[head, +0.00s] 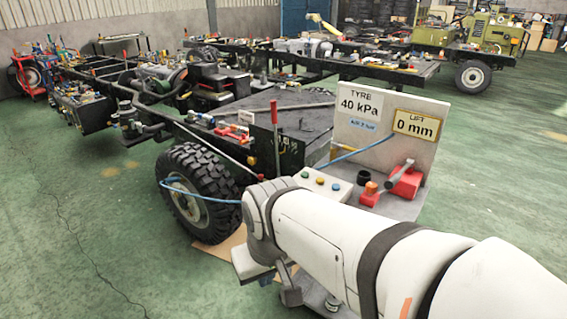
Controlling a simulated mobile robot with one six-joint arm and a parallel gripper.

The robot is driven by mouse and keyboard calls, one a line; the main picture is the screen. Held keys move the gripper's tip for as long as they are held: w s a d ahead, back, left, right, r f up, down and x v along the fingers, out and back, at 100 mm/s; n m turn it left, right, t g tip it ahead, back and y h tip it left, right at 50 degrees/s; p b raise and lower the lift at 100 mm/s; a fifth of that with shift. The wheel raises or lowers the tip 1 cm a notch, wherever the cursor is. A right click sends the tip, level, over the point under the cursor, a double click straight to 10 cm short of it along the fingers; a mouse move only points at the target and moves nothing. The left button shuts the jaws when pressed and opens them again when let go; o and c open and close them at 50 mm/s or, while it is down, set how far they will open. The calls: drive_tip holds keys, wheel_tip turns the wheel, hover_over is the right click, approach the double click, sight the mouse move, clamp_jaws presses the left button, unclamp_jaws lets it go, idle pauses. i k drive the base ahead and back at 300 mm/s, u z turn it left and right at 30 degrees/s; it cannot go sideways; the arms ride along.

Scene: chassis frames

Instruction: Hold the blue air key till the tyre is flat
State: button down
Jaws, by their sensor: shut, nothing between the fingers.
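The blue air key (336,187) is the right one of three round keys on a white box, and nothing visible touches it. The black tyre (208,174) stands on the near corner of the chassis. A blue hose (215,199) runs from its wheel towards my arm, which hides part of it. The tyre sign (359,106) reads 40 kPa. My white arm crosses the lower right, and its wrist hangs left of and below the key box. The fingers of my gripper cannot be made out.
The white key box (318,194) also bears a green and a yellow key. A red jack (405,182) stands right of it, before an upright board (440,122). The lift sign (415,126) reads 0 mm. Green floor (75,215) is clear at left.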

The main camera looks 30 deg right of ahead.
sight(335, 187)
drive_tip(key=z, duration=1.3)
drive_tip(key=i, duration=1)
drive_tip(key=z, duration=0.05)
